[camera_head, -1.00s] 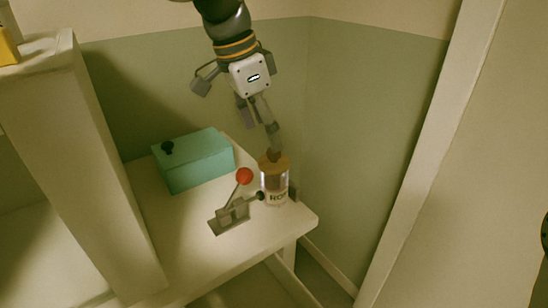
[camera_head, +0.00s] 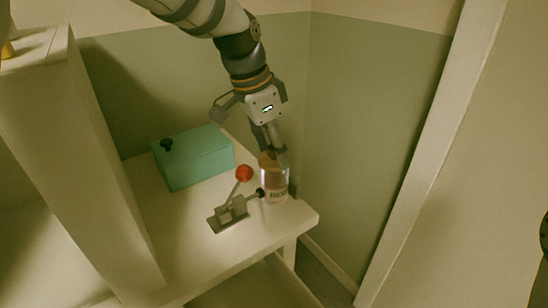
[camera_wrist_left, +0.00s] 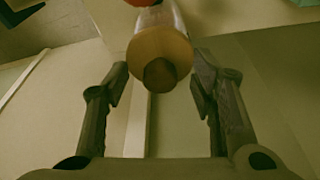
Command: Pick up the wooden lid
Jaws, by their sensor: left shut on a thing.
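The wooden lid (camera_head: 265,162) sits on top of a clear glass jar (camera_head: 275,184) with a lettered label, near the table's right corner. In the left wrist view the round lid (camera_wrist_left: 158,44) faces me with its darker knob (camera_wrist_left: 160,75) in the middle. My left gripper (camera_head: 275,156) comes down from above and is shut on the lid, one finger on each side of it. The exact finger contact is hard to see, and the fingers partly hide the lid in the head view. My right gripper is not in view.
A metal clamp with a red-ball lever (camera_head: 244,173) stands left of the jar, its black tip close to the glass. A teal box (camera_head: 197,160) with a black knob is behind it. A tall pale panel (camera_head: 85,170) stands at left; walls are close behind and right.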

